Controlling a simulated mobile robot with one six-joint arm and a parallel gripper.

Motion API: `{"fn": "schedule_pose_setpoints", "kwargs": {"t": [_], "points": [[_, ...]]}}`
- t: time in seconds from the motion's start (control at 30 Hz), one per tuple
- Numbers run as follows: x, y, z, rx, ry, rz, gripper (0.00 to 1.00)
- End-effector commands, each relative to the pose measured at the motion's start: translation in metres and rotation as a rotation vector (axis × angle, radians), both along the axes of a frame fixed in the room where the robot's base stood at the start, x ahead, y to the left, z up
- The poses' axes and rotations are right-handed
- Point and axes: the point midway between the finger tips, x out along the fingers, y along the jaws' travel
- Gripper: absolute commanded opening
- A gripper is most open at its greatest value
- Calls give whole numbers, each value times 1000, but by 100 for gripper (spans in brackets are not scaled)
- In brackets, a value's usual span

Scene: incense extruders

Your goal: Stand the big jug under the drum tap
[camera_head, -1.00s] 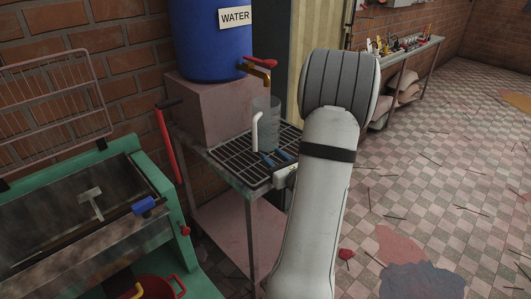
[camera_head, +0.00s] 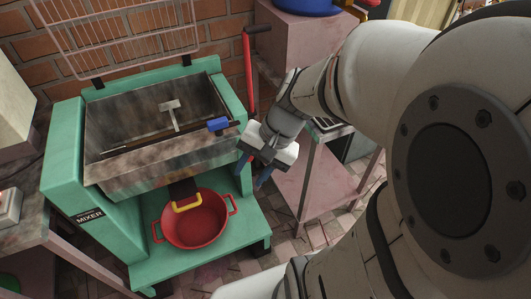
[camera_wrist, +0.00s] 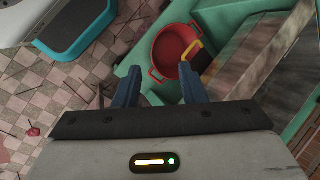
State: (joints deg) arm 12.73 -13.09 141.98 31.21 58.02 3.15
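My gripper (camera_head: 255,172) hangs beside the right front corner of the green mixer in the head view. Its two blue fingers are spread with nothing between them in the wrist view (camera_wrist: 160,70). The lower edge of the blue drum (camera_head: 300,6) shows at the top of the head view. Part of the red and brass tap (camera_head: 352,10) shows beside it, mostly cut off or covered by my arm. The big jug cannot be made out now; my arm covers most of the grated stand (camera_head: 325,124) under the tap.
The green mixer (camera_head: 60,155) has an open metal trough (camera_head: 150,160) and a red lever (camera_head: 248,75). A red pot (camera_head: 195,225) with a yellow-handled part above it sits on its lower shelf; the pot also shows in the wrist view (camera_wrist: 160,48). A wire rack (camera_head: 115,30) stands behind.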

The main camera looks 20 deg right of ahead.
Motion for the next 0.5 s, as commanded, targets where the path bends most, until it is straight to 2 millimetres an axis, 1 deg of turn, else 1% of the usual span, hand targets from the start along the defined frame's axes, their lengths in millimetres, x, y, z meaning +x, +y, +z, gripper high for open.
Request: {"fn": "schedule_pose_setpoints", "kwargs": {"t": [0.03,0.1,0.2,0.33,0.4,0.5], "points": [[-8,-2,4,-99,-52,116,37],[-14,-9,8,-230,-112,256,37],[-17,-19,16,-374,-188,408,37],[-16,-28,24,-481,-246,517,37],[-16,-32,26,-505,-257,540,37],[-16,-34,26,-514,-260,548,37]]}}
